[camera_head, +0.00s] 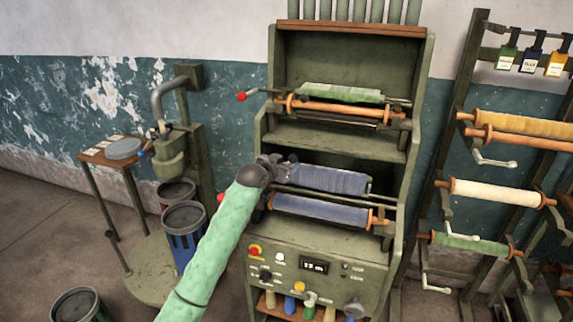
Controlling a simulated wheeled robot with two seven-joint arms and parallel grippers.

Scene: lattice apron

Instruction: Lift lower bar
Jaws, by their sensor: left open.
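The green-grey machine stands in the middle with two roller sets. In the lower set, a blue-grey roll (330,179) sits above a second blue roll (325,209) with orange ends. The lower bar's thin metal end (383,196) shows at the right of this set. A red knob (221,197) shows at its left, partly behind my arm. My left gripper (284,170) is open, at the left end of the upper blue-grey roll. Whether its fingers touch the bar or roll I cannot tell. My right gripper is not in view.
The upper set has a green roll (340,93), an orange roller (345,109) and a red knob (241,96). A control panel (315,267) lies below. A rack of rolls (495,193) stands at right. A stool (108,152) and a blue bin (185,230) stand at left.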

